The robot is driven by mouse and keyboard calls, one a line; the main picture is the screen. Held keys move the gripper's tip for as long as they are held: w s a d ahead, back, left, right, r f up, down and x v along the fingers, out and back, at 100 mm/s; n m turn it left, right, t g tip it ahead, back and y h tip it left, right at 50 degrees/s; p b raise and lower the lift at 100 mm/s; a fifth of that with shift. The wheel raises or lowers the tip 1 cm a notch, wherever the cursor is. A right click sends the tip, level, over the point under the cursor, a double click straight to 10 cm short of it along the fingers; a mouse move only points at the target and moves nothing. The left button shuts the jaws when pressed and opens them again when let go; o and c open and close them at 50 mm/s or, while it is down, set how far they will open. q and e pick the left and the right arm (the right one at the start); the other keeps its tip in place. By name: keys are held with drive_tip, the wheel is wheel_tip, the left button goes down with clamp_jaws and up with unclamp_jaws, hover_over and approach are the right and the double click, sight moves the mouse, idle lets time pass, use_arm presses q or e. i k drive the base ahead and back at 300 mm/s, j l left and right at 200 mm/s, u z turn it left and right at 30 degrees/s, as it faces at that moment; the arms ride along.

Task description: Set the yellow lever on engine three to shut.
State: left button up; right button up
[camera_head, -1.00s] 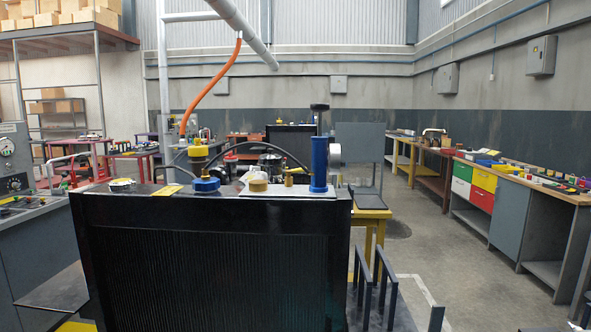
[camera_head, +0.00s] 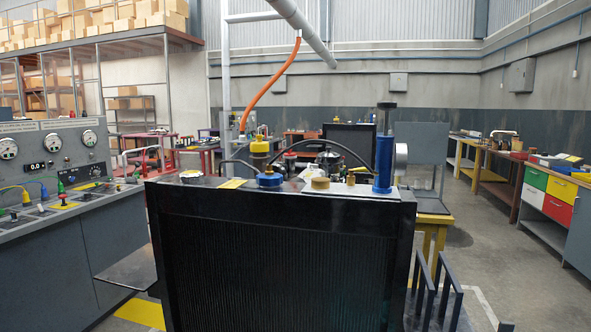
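A large engine with a black radiator (camera_head: 280,260) stands right in front of me. On its top are a blue cap (camera_head: 270,179), a brass cap (camera_head: 320,183), a yellow-topped fitting (camera_head: 260,148) and an upright blue cylinder (camera_head: 383,163). I cannot tell whether this is engine three. No yellow lever can be made out on it; the engine behind the radiator is mostly hidden. A second black radiator (camera_head: 349,136) stands farther back. Neither of my grippers is in view.
A grey control console (camera_head: 60,170) with gauges and switches stands at the left. A yellow stand (camera_head: 435,222) and dark upright bars (camera_head: 436,285) are right of the radiator. Workbenches with coloured drawers (camera_head: 548,195) line the right. Open floor lies between (camera_head: 490,250).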

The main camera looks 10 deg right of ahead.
sight(351, 172)
drive_tip(key=i+l+u, duration=0.55)
drive_tip(key=l+u, duration=0.2)
